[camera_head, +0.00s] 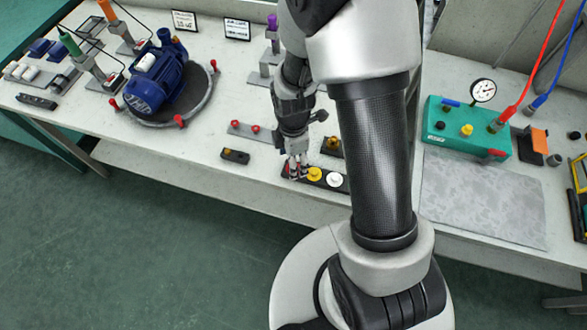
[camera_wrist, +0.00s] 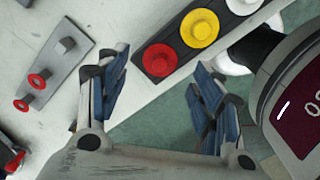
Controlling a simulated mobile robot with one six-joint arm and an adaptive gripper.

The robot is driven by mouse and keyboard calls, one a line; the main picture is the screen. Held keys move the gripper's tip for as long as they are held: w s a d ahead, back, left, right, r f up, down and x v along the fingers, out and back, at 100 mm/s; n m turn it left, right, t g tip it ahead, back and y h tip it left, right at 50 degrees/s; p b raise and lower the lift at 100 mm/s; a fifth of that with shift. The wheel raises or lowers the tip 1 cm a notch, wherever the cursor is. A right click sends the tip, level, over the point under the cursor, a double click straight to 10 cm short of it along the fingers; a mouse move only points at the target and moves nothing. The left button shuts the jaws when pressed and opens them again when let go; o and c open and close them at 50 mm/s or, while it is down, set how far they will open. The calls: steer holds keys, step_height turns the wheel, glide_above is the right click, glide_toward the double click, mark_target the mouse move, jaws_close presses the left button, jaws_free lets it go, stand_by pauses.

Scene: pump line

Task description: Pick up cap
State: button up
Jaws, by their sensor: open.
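A red cap (camera_wrist: 160,60), a yellow cap (camera_wrist: 200,28) and a white cap (camera_wrist: 243,3) sit in a row on a black holder (camera_wrist: 178,40). In the head view the yellow cap (camera_head: 314,174) and white cap (camera_head: 335,180) show on the holder (camera_head: 325,186) near the table's front edge. The red cap there is mostly hidden by my gripper (camera_head: 296,165). In the wrist view my gripper (camera_wrist: 160,80) is open and empty. Its fingers are spread either side of the line to the red cap, which lies just beyond the fingertips. I cannot tell the height gap.
A grey plate with two red knobs (camera_wrist: 55,66) lies to the left. A small dark block (camera_head: 235,156) is left of the holder. A blue pump (camera_head: 157,75) on a round base stands further left. A green box (camera_head: 465,127) with a gauge and a bare grey mat (camera_head: 483,197) are right.

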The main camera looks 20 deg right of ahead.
step_height(320, 180, down, 3)
steer(key=shift+r+b, duration=0.2)
steer(key=shift+b, duration=0.15)
steer(key=shift+r, duration=0.1)
steer(key=shift+c, duration=0.2)
steer(key=c, duration=1.2)
